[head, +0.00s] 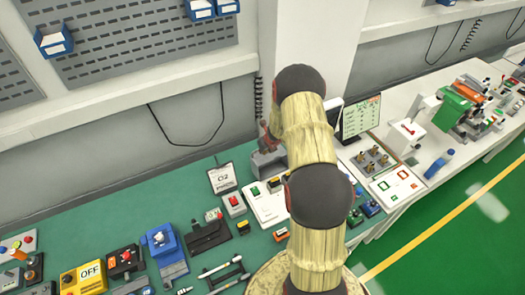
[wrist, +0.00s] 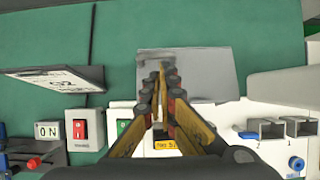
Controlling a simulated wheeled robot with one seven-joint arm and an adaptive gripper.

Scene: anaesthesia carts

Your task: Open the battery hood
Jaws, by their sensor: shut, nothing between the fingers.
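A grey box-like hood (head: 268,163) stands on the green bench in the head view, just left of my arm; I take it to be the battery hood. In the wrist view its flat grey top (wrist: 205,75) lies under my fingertips. My gripper (wrist: 165,72) is shut with nothing between its yellow and black fingers. In the head view my gripper (head: 265,132) is partly hidden behind my arm, at the hood's upper side. I cannot tell whether the fingertips touch the hood. The hood looks closed, but its hinge and inside are hidden.
A sign labelled C2 (head: 222,178) stands left of the hood. A red switch box (head: 234,204) and a white panel (head: 266,207) sit in front. A monitor (head: 361,117) stands to the right. The green bench behind the sign is clear.

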